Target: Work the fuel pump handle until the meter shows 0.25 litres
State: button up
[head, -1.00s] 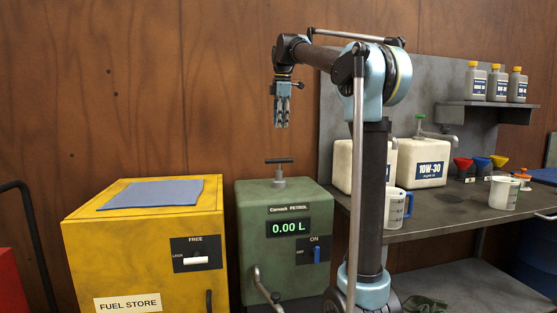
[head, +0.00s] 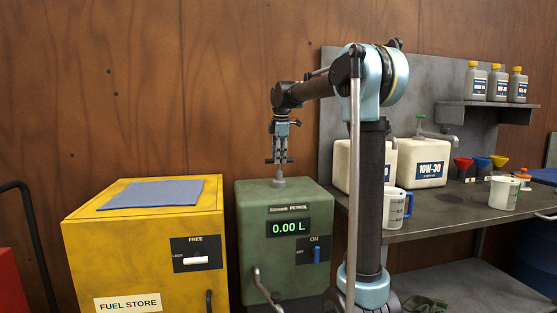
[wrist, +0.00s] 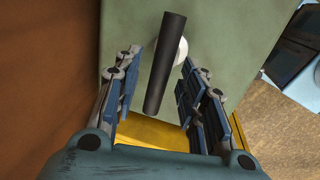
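The green petrol pump box (head: 255,240) stands on the left of the bench. Its meter (head: 288,227) reads 0.00 L, and the blue switch (head: 317,254) below sits on the ON side. The black T-handle (wrist: 166,62) tops a short pale stem on the box. My gripper (head: 279,160) points straight down at handle height, covering much of the bar in the head view. In the wrist view my gripper (wrist: 160,100) is open, its blue-padded fingers on either side of the bar. Gaps show between the bar and both fingers.
A yellow fuel store cabinet (head: 140,250) with a blue cloth (head: 150,194) on top stands left of the pump. The bench (head: 440,225) on the right holds jugs, white containers and funnels. The wooden wall (head: 130,80) rises behind.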

jog(key=shift+f, duration=0.25)
grip_shut()
notch_tip(320, 180, up, 10)
jog(key=shift+r, duration=0.25)
dwell(0.3)
jog(key=shift+w, duration=0.15)
grip_release()
notch_tip(320, 180, up, 12)
jog(key=s, duration=0.2)
jog(key=shift+s+d+f, duration=0.15)
jog(key=shift+d, duration=0.1)
